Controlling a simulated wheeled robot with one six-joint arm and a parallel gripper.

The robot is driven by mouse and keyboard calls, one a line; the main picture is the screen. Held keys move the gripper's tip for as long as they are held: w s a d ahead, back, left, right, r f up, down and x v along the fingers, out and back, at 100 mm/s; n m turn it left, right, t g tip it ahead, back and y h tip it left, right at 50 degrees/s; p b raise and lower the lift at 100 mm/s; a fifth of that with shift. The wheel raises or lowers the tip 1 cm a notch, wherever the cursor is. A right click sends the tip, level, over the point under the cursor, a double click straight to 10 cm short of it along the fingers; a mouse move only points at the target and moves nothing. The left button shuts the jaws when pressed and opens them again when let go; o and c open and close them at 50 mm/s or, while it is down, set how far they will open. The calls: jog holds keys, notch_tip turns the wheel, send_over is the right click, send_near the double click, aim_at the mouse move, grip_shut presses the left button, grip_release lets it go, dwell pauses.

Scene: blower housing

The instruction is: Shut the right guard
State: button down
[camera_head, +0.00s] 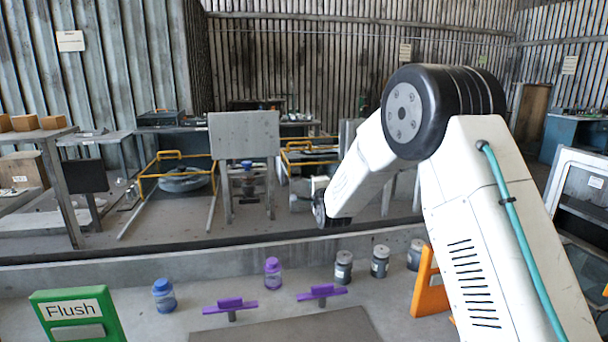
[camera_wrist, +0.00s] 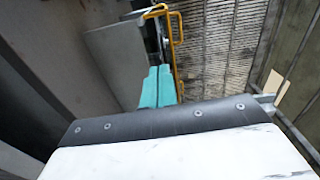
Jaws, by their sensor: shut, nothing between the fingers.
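The right guard (camera_head: 308,146) is a yellow tube frame right of the central grey panel in the head view. My arm hides part of its right side. In the wrist view a yellow frame (camera_wrist: 175,50) stands just beyond and to the right of my fingertips. My gripper (camera_wrist: 159,69) has two teal fingers, shut together with nothing between them. The fingers point at the frame; I cannot tell whether they touch it. The guard's exact angle is hard to judge. A similar yellow guard (camera_head: 176,155) stands on the left, beside a round grey part (camera_head: 183,180).
A grey upright panel (camera_head: 244,136) stands between the guards; a grey panel (camera_wrist: 117,55) is left of my fingers in the wrist view. A low ledge (camera_head: 130,258) crosses the front, with jars, purple handles (camera_head: 322,292) and a green Flush sign (camera_head: 78,315) nearer me.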

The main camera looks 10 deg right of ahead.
aim_at(302, 170)
jog(key=w, duration=1.4)
jog(key=shift+w+f, duration=0.25)
